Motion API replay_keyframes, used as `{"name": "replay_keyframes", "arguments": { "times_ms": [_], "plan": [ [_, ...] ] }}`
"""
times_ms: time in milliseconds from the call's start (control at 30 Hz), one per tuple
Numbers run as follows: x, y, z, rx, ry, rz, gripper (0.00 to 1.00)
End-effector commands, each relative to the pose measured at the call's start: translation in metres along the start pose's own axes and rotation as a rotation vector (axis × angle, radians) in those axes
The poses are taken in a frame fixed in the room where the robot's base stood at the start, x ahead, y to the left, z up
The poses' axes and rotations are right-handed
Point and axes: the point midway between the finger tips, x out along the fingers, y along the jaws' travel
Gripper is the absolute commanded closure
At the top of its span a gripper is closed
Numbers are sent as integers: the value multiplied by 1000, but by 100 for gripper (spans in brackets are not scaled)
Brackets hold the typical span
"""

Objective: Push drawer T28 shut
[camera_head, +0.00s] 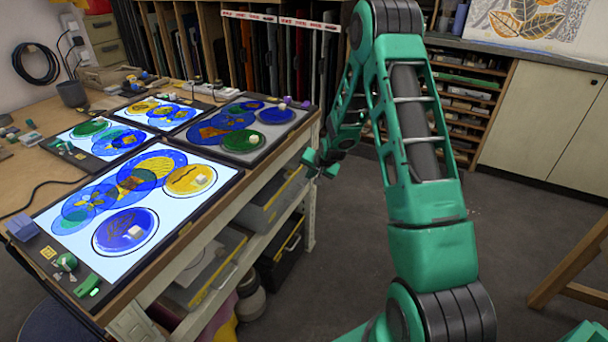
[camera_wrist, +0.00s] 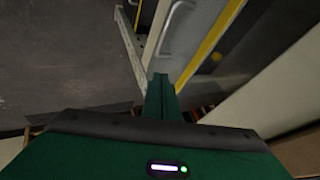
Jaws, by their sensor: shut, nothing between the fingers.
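Grey drawers sit under the light table; one drawer front (camera_head: 268,210) shows at the table's right side in the head view. No T28 label is readable, so I cannot tell which drawer it is. In the wrist view a pale drawer front with a bar handle (camera_wrist: 172,28) lies just beyond the fingertips, with a yellow strip (camera_wrist: 212,38) beside it. My gripper (camera_head: 320,166) is beside the table's right end in the head view. It also shows in the wrist view (camera_wrist: 160,80), its fingers together and empty. I cannot tell whether they touch the drawer.
The table carries lit panels (camera_head: 125,215) with coloured glass discs. A black case with a yellow edge (camera_head: 282,250) sits on the lower shelf. A wooden stool or trestle leg (camera_head: 570,265) stands at the right. The grey floor (camera_head: 510,230) between is clear.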

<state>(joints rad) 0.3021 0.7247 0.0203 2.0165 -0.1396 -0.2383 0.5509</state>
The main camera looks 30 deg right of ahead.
Motion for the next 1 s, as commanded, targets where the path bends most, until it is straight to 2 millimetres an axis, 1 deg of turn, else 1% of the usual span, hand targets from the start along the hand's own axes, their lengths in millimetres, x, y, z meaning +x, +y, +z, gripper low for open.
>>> {"name": "replay_keyframes", "arguments": {
  "times_ms": [200,400,600,733,800,867,967,1000],
  "plan": [
    [-41,-1,-1,-1,3,-3,100],
    [-74,0,0,-1,2,-2,100],
    [-94,0,0,-2,1,-2,100],
    [-100,2,3,2,-6,-3,100],
    [-101,6,11,13,-27,-13,100],
    [-102,11,24,32,-62,-29,100],
    [-109,20,54,80,-139,-80,100],
    [-113,22,67,103,-171,-105,100]
  ]
}}
